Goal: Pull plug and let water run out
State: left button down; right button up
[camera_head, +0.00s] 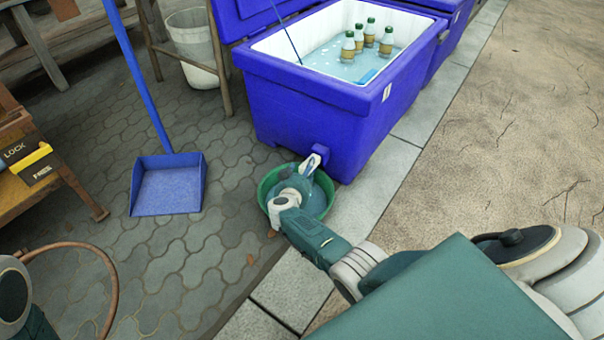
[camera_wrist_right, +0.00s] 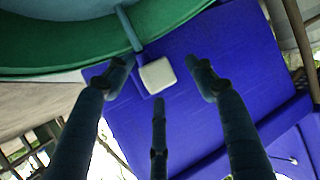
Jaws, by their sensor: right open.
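The blue cooler (camera_head: 310,100) stands open with water and several bottles in it. A small blue outlet (camera_head: 321,150) sticks out low on its near side, with a white piece (camera_head: 312,163), seemingly the plug, at it. My right gripper (camera_head: 304,176) is at this outlet, over the green basin (camera_head: 328,190). In the right wrist view its fingers (camera_wrist_right: 158,95) are spread, with the white square plug (camera_wrist_right: 157,75) between the tips; I cannot tell if they touch it. A thin blue-grey strip (camera_wrist_right: 129,28), perhaps water, reaches towards the basin (camera_wrist_right: 60,55). My left gripper is out of view.
A blue dustpan (camera_head: 168,185) stands left of the basin on the paving. A white bucket (camera_head: 193,45) and wooden legs stand behind. A wooden crate (camera_head: 25,160) is at the left edge. A brown hose (camera_head: 112,285) lies at lower left.

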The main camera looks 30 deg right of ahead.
jog(key=shift+s+a+r, duration=0.1)
jog(key=shift+s+a, duration=0.25)
jog(key=shift+a, duration=0.1)
jog(key=v, duration=1)
jog(key=shift+s+a+r, duration=0.2)
jog(key=shift+r, duration=0.1)
